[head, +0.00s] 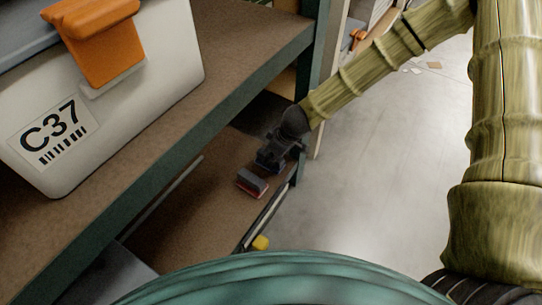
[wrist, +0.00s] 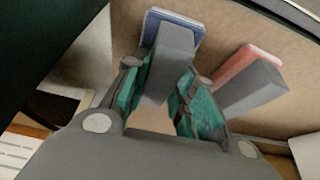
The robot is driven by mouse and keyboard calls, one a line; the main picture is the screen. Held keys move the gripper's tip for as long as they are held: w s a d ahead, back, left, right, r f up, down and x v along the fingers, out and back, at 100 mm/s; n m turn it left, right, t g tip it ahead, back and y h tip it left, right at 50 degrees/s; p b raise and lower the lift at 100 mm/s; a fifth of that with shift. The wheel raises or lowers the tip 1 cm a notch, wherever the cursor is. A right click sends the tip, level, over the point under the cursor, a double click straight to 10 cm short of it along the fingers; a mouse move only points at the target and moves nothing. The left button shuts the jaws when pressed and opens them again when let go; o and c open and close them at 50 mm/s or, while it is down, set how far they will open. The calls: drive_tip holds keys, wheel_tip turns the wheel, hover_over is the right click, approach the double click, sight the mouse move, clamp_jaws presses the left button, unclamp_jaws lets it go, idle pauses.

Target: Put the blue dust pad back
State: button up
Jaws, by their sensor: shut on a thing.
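The blue dust pad (wrist: 150,28) shows at the top of the wrist view, a blue base under a grey block-shaped handle. My gripper (wrist: 167,76) is shut on its grey handle, with a teal-padded finger on each side. The pad is over the brown shelf board (wrist: 215,30); I cannot tell whether it touches the board. In the head view my gripper (head: 275,155) is low at the lower shelf, and the blue pad is not clearly seen there.
A red pad with a grey handle (wrist: 252,85) lies just right of the held pad, also seen in the head view (head: 251,183). A white bin marked C37 (head: 150,95) stands on the shelf above. A rack post (head: 321,60) is close to my arm. Open floor (head: 370,180) lies right.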

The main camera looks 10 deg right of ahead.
drive_tip(key=shift+f, duration=0.15)
drive_tip(key=o, duration=0.9)
drive_tip(key=shift+r, duration=0.45)
drive_tip(key=p+v, duration=0.6)
drive_tip(key=v, duration=0.4)
drive_tip(key=shift+s+d+r+p, duration=0.3)
drive_tip(key=shift+r, duration=0.35)
